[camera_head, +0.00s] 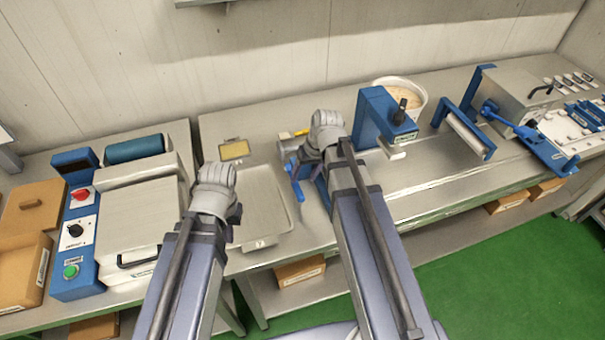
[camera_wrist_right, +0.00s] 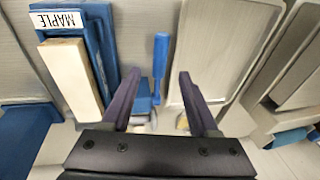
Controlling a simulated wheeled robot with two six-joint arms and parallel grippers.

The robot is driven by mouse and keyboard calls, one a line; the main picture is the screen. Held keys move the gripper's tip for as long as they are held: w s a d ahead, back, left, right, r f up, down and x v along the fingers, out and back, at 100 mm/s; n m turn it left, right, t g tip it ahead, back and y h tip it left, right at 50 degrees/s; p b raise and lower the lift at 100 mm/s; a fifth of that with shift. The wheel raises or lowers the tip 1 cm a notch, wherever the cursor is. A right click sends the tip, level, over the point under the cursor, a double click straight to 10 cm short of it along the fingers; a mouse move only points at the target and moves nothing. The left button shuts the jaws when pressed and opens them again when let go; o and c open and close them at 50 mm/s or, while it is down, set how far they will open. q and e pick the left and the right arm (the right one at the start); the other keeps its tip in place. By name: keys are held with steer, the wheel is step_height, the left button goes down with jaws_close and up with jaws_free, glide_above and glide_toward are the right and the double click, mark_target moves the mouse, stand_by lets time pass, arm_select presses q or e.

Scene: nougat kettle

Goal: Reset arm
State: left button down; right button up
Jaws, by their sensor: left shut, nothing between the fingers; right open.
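My left gripper (camera_head: 215,192) is above the left edge of the shallow metal tray (camera_head: 262,205). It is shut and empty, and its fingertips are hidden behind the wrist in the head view. My right gripper (camera_head: 326,135) is over the bench between the tray and the blue press-like device (camera_head: 376,118). In the right wrist view my right gripper (camera_wrist_right: 158,78) is open. Its two dark fingers are apart, with a blue handle (camera_wrist_right: 160,55) seen beyond and between them. Nothing is held.
A blue control box (camera_head: 75,235) and a lidded steel unit (camera_head: 140,225) stand at the left. A white tub (camera_head: 408,92), a roller frame (camera_head: 465,135) and a steel box machine (camera_head: 520,95) stand to the right. Green floor (camera_head: 490,255) lies in front of the bench.

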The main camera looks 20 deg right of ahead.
stand_by(0.3)
steer(key=s+a+f+n+g+h+b, duration=0.1)
steer(key=s+a+f+n+h+b, duration=0.2)
steer(key=s+a, duration=0.9)
steer(key=shift+s+f+n+g+h, duration=0.2)
steer(key=shift+s+n+g+h, duration=0.15)
steer(key=shift+s, duration=0.2)
